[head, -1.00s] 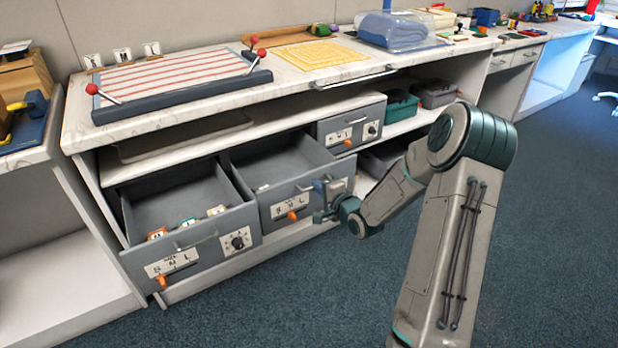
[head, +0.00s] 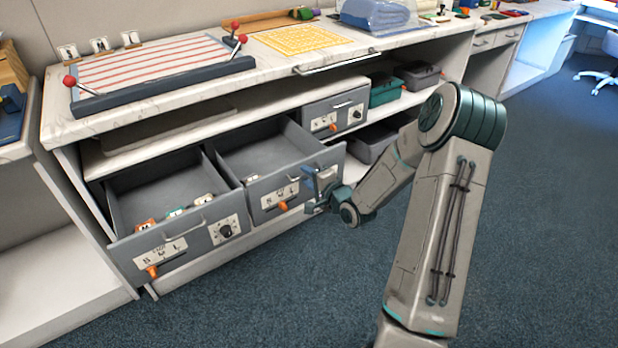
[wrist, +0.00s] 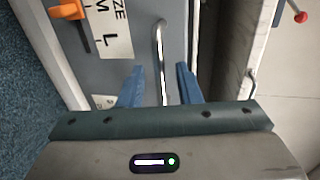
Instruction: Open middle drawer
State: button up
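The middle drawer (head: 262,195) is a grey drawer pulled well out of the cabinet, with a size label and an orange slider on its front. My gripper (head: 318,182) is at the right part of this drawer's front and covers the handle there. In the wrist view, the metal bar handle (wrist: 159,45) runs between the two blue fingers of my gripper (wrist: 160,85). The fingers stand apart, with a visible gap on each side of the bar.
The left drawer (head: 195,240) is also open and holds several small items. The right drawer (head: 335,115) looks closed. The white worktop (head: 180,100) overhangs the drawers. Teal and grey bins (head: 385,92) sit on the shelf to the right. The carpet (head: 270,290) in front is clear.

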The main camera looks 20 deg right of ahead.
jog(key=shift+s, duration=0.1)
jog(key=p+v, duration=0.3)
jog(key=v, duration=1)
jog(key=shift+s, duration=0.3)
jog(key=shift+d+r, duration=0.1)
jog(key=shift+d, duration=0.05)
jog(key=s+r+n+g+h+p, duration=0.2)
jog(key=r+n+g+h+p, duration=0.15)
jog(key=r+p, duration=0.4)
jog(key=s+r+n+g+h+p, duration=0.25)
jog(key=r+n+g+p, duration=0.2)
jog(key=r, duration=0.55)
jog(key=s+a+r+n+g+p, duration=0.2)
jog(key=s+a+r+n+p, duration=0.1)
jog(key=s+a+r+p, duration=0.2)
jog(key=s+a+r+n+g+y+p, duration=0.1)
jog(key=s+a+r+p, duration=0.4)
jog(key=s+r, duration=0.5)
notch_tip(320, 180, up, 4)
jog(key=shift+s+a+f+n+g, duration=0.15)
jog(key=shift+a+n+g, duration=0.3)
jog(key=shift+n, duration=0.65)
